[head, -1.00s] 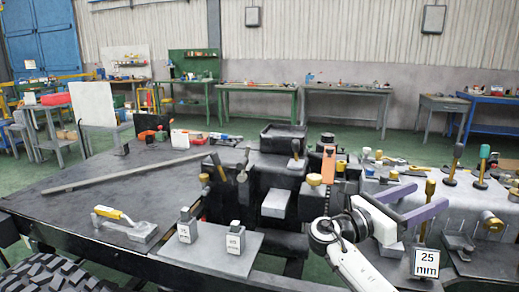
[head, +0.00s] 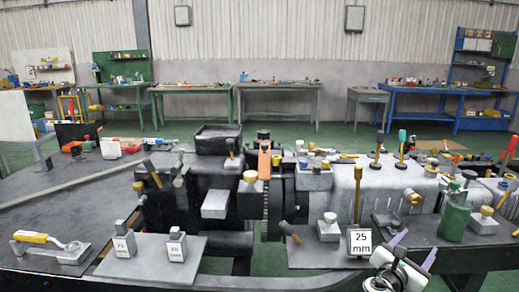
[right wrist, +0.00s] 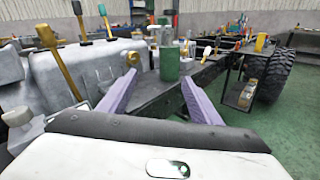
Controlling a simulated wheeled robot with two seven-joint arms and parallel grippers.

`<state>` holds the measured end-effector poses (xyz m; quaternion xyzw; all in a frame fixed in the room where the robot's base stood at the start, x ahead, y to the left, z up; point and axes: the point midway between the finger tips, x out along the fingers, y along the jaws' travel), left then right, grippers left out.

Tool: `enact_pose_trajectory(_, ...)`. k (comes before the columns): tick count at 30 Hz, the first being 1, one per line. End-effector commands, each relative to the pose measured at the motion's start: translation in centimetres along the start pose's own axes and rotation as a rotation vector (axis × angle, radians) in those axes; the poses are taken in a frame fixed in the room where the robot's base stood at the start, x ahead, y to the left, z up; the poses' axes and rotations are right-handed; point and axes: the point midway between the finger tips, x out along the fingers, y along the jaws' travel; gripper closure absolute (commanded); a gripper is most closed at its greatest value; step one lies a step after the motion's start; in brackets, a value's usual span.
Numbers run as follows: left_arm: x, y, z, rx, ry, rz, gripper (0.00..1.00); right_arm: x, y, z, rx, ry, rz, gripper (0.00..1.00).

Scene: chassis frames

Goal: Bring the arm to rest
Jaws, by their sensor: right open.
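My right gripper (head: 413,248) is low at the bottom right of the head view, with its white arm mostly cut off by the lower edge. Its two purple fingers are apart and nothing is between them. In the right wrist view, the open fingers (right wrist: 158,88) point forward along the dark bench edge. A green container with a clear top (right wrist: 169,62) stands beyond the fingertips there. My left gripper is in neither current view.
The 25 mm sign (head: 361,241) stands left of my gripper. The green container (head: 455,218) stands to its right. Grey engine-like blocks (head: 345,192) and upright tools fill the bench behind. A large tyre (right wrist: 276,75) and green floor (right wrist: 262,122) are at the right wrist view's right.

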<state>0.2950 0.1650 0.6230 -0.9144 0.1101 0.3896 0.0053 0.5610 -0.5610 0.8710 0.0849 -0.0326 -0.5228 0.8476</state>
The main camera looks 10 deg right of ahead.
Motion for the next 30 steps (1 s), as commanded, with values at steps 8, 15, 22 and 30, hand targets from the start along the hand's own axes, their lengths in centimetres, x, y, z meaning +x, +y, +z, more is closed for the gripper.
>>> enact_pose_trajectory(8, 0.0, 0.0, 0.0, 0.000, 0.001, 0.000, 1.00, -10.9, -6.2, -17.9, 0.503, 0.613, 0.062, 0.42)
enact_pose_trajectory(15, 0.1, -0.1, -0.3, 0.001, 0.004, -0.001, 1.00, -23.7, -11.9, -24.6, 1.002, 1.083, -0.176, 0.42)
enact_pose_trajectory(22, 0.1, -0.1, -0.4, 0.001, 0.007, -0.002, 1.00, -32.2, -15.2, -24.7, 1.356, 1.330, -0.476, 0.42)
enact_pose_trajectory(30, 0.1, -0.1, -0.4, 0.001, 0.007, -0.002, 1.00, -38.9, -14.8, -24.4, 1.639, 1.430, -0.744, 0.42)
